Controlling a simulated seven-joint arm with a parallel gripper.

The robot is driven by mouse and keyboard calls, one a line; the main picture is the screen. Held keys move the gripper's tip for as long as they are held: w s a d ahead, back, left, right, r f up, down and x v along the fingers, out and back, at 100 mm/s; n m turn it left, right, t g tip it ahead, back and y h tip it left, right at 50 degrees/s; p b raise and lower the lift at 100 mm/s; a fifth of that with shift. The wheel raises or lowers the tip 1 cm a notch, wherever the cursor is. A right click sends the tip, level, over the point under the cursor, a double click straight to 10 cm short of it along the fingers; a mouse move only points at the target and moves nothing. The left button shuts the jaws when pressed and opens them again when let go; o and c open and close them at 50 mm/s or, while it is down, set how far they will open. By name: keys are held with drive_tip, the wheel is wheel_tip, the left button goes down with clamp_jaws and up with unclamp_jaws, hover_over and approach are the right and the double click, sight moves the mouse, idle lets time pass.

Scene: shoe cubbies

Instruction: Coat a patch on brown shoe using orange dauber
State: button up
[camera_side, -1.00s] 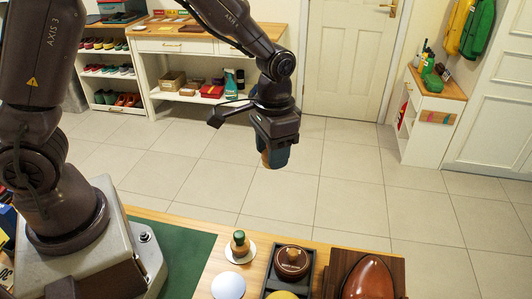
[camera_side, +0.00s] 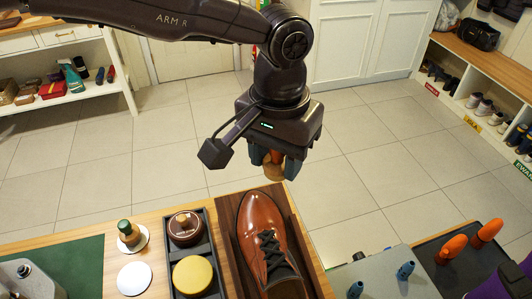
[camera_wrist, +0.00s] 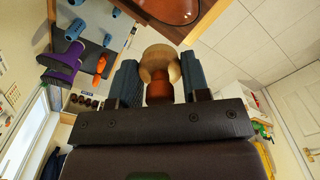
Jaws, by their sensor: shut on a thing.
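My gripper (camera_side: 276,160) is shut on the orange dauber (camera_side: 273,170), held above and beyond the shoe's toe in the side view. The glossy brown shoe (camera_side: 258,221), with dark laces, stands on a dark wooden board (camera_side: 230,257), toe toward the far edge. Part of the shoe shows at the top of the wrist view (camera_wrist: 172,10). The dauber appears clear of the shoe. I cannot see any coated patch.
Left of the shoe, a black tray (camera_side: 205,222) holds a brown lidded jar (camera_side: 184,226) and a yellow tin (camera_side: 193,275). A green-topped dauber (camera_side: 128,231) stands on a white disc. Blue pegs (camera_side: 404,270) and orange pieces (camera_side: 487,231) are to the right.

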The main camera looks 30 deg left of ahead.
hover_over(276, 209)
drive_tip(key=shift+s+f, duration=0.1)
drive_tip(key=shift+f, duration=3.1)
drive_tip(key=shift+s+a+f, duration=0.1)
drive_tip(key=shift+a+f, duration=0.05)
drive_tip(key=shift+f, duration=0.35)
drive_tip(key=shift+s+a+f, duration=0.1)
drive_tip(key=shift+f, duration=0.35)
drive_tip(key=shift+s+a, duration=0.55)
drive_tip(key=shift+c, duration=0.3)
drive_tip(key=shift+s+a+r, duration=0.25)
drive_tip(key=shift+s+a, duration=0.85)
drive_tip(key=shift+w+d+r, duration=0.1)
drive_tip(key=shift+w+d, duration=0.75)
drive_tip(key=shift+w, duration=0.05)
drive_tip(key=shift+w+d+f, duration=0.35)
drive_tip(key=shift+w+d, duration=0.2)
drive_tip(key=shift+w+d+f, duration=0.3)
drive_tip(key=shift+w+d, duration=0.2)
drive_tip(key=shift+s+r, duration=0.1)
drive_tip(key=shift+r, duration=4.45)
